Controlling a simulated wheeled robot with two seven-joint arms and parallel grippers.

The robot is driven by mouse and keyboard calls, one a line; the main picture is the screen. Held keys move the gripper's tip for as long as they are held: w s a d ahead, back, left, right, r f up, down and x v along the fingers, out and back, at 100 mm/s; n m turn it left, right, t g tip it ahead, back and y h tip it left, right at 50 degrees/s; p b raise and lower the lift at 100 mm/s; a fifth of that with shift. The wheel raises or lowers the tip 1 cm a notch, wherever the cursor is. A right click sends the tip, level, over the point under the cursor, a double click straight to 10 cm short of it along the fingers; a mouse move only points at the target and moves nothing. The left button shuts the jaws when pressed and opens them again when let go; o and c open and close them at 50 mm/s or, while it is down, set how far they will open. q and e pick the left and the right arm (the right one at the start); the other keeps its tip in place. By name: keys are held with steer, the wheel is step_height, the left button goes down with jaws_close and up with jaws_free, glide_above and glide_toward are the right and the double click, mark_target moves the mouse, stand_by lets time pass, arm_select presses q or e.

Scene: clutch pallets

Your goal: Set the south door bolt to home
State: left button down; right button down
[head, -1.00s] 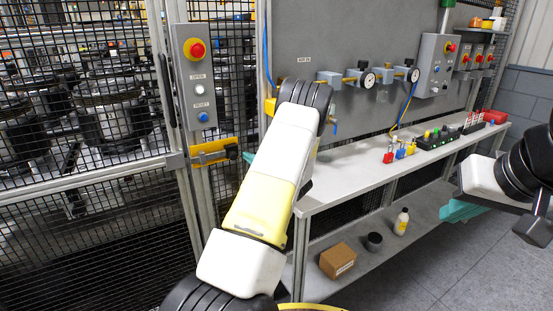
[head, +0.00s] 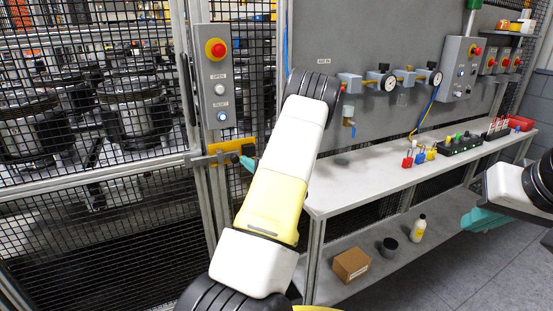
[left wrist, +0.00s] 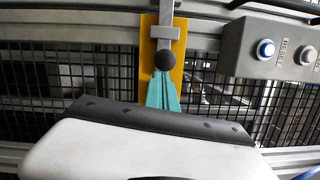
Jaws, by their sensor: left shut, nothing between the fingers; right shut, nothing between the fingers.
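The south door bolt is a grey bar on a yellow plate (head: 229,152) beside the door post, below the button box. In the left wrist view the yellow plate (left wrist: 148,75) carries the grey bar (left wrist: 166,33) and a round black knob (left wrist: 165,62). My left gripper (head: 248,164) is shut and empty at the plate's right end, partly hidden by my arm. In the left wrist view its teal fingers (left wrist: 163,92) point at the knob; I cannot tell whether they touch it.
The button box (head: 218,75) has a red stop button and a lit blue RESET button (head: 222,116) above the bolt. A mesh door (head: 90,190) is at left. The bench (head: 365,170) with gauges above and small parts on top fills the right side.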

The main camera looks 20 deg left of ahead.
arm_select(q)
steer(key=shift+s+a, duration=0.2)
steer(key=s+d+f, duration=0.1)
steer(key=d, duration=1.1)
stand_by(0.3)
